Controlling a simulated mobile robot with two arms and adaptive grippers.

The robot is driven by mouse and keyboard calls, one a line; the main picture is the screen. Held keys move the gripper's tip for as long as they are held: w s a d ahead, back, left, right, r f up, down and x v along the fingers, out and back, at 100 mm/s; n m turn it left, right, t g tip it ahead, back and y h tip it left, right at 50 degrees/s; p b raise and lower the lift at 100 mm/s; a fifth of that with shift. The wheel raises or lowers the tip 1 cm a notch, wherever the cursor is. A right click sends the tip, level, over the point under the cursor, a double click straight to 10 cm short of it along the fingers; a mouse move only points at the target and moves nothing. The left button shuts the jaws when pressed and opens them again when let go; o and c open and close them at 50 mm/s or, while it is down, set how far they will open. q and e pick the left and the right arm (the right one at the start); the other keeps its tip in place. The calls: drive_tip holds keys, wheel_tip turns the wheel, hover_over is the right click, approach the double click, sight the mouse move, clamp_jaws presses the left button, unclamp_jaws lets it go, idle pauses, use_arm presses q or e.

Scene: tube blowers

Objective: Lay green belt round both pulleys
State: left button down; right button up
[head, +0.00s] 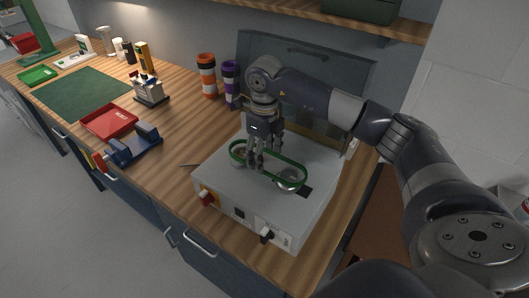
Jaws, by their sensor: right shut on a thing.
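The green belt (298,166) is a long loop above the top of a grey box-shaped machine (232,188). One pulley, silvery and round, shows at the right (289,181), at the right end of the loop. The other pulley (239,159) shows at the left end, partly hidden by the belt and my gripper. My right gripper (258,164) points down inside the loop's outline between the pulleys, shut on the belt. I cannot tell whether the belt lies round the pulleys or hovers above them. My left gripper is out of view.
The machine's front has a red switch (206,197) and a black knob (267,235). An open grey lid or panel (300,60) stands behind. Orange (206,76) and purple (230,84) tubes stand back left. A red tray (109,121) and blue fixture (133,145) lie left.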

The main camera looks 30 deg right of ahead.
drive_tip(key=shift+f+b, duration=1.15)
drive_tip(key=shift+f, duration=0.4)
drive_tip(key=o, duration=1.1)
drive_tip(key=shift+o, duration=0.2)
wheel_tip(320, 180, up, 12)
